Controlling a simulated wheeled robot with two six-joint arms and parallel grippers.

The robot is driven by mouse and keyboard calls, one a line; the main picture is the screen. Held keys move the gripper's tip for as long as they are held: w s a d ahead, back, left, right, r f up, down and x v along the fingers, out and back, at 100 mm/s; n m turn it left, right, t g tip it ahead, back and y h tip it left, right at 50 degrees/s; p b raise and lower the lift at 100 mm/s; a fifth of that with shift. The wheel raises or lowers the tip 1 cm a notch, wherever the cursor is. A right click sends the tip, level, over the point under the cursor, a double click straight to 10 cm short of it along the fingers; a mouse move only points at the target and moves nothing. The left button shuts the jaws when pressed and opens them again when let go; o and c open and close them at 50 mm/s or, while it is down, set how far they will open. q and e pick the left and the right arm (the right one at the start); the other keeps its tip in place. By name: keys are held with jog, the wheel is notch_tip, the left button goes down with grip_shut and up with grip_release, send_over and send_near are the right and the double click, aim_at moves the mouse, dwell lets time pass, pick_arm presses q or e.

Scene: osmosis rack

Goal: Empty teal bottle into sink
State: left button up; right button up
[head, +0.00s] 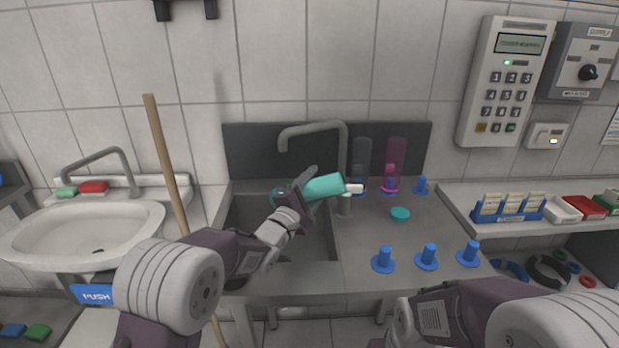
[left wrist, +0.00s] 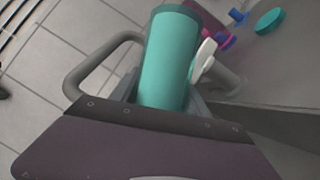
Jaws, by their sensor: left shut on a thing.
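The teal bottle (head: 324,187) is tipped close to horizontal above the sink's right side, in front of the faucet. My left gripper (head: 300,194) is shut around it. In the left wrist view the teal bottle (left wrist: 168,65) lies between the jaws, its far end pointing away from the gripper. I cannot see any liquid coming out. The grey sink basin (head: 258,222) is under the gripper, partly hidden by my left arm. The grey faucet (head: 346,150) arches behind the bottle. My right arm shows at the lower right, but its gripper is out of view.
A teal cap (head: 400,214) lies on the counter. Blue pegs (head: 427,257) line the counter's front. Dark and magenta bottles (head: 396,160) stand at the back wall. A white tap lever (head: 354,188) is close to the bottle. A wooden stick (head: 165,160) leans left of the sink.

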aim_at(309, 202)
pick_arm(q)
jog(key=f+m+g+p, duration=0.1)
jog(key=m+p, duration=0.1)
jog(key=p, duration=0.1)
jog(key=a+f+m+g+y+p, duration=0.1)
jog(key=f+m+p, duration=0.1)
jog(key=m+p, duration=0.1)
jog(key=f+m+p, duration=0.2)
jog(key=p, duration=0.1)
jog(key=shift+w+a+f+m+g+y, duration=0.2)
jog(key=shift+a+m+g+y, duration=0.1)
jog(key=shift+g, duration=0.1)
jog(key=a+m+y, duration=0.2)
jog(key=m, duration=0.1)
jog(key=a+m+y, duration=0.1)
jog(key=a+m, duration=0.2)
jog(key=w+a+m+y+b, duration=0.1)
jog(key=a+m+y, duration=0.1)
jog(key=m, duration=0.1)
jog(key=shift+a+f+g+y, duration=0.2)
jog(key=shift+a+g+y, duration=0.1)
jog(key=shift+g, duration=0.1)
jog(key=shift+w+a+r+m+p, duration=0.1)
jog(key=shift+a+r+m+p, duration=0.1)
jog(key=shift+r+m+p, duration=0.1)
jog(key=shift+a+f+y, duration=0.1)
jog(key=shift+a+y, duration=0.1)
jog(key=shift+y, duration=0.2)
jog(key=shift+m, duration=0.3)
